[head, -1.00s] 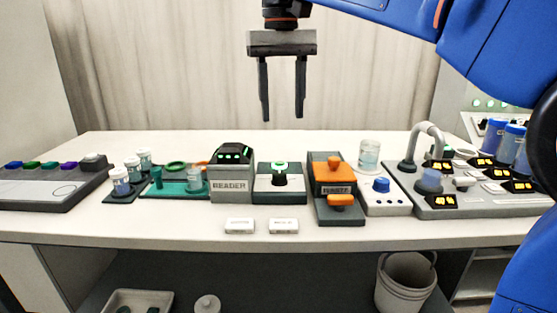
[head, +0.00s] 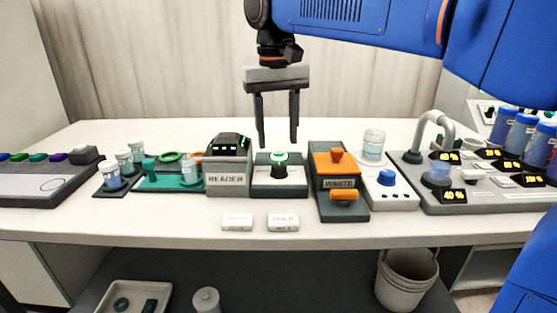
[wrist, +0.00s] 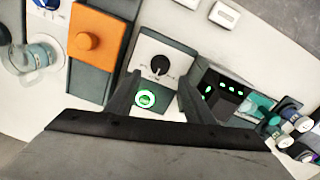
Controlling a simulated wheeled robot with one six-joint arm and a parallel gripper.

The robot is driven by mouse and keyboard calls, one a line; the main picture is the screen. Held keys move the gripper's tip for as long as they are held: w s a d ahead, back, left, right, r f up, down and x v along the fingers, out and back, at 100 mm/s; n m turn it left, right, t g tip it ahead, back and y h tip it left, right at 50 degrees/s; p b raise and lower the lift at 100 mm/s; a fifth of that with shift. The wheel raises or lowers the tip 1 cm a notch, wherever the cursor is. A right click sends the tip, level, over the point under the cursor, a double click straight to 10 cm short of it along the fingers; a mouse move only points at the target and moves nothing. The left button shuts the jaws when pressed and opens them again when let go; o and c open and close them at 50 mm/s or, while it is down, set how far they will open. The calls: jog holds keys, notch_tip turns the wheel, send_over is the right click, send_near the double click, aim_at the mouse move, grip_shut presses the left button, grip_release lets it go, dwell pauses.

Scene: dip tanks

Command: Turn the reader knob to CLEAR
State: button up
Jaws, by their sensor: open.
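The reader (head: 228,180) is a grey box labelled READER with green lights on its dark sloped top. Right beside it is a dark unit with a white dial face (wrist: 173,48) and a black reader knob (wrist: 158,66); this unit also shows in the head view (head: 279,189). A ring glowing green (wrist: 146,98) sits on its top. The knob's pointer is visible, but the dial lettering is too small to read. My gripper (head: 278,143) is open and empty, fingers pointing down above this unit. In the wrist view the unit lies between the fingers, with no visible contact.
The orange-topped WASTE box (head: 338,185) stands close on the right, then a blue-knobbed white unit (head: 391,190). A green tray (head: 165,182) with vials is left of the reader. Two small white blocks (head: 237,222) lie in front. The front table strip is mostly clear.

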aim_at(279, 165)
notch_tip(279, 165, down, 7)
jog(key=shift+d, duration=0.1)
dwell(0.3)
jog(key=c, duration=1)
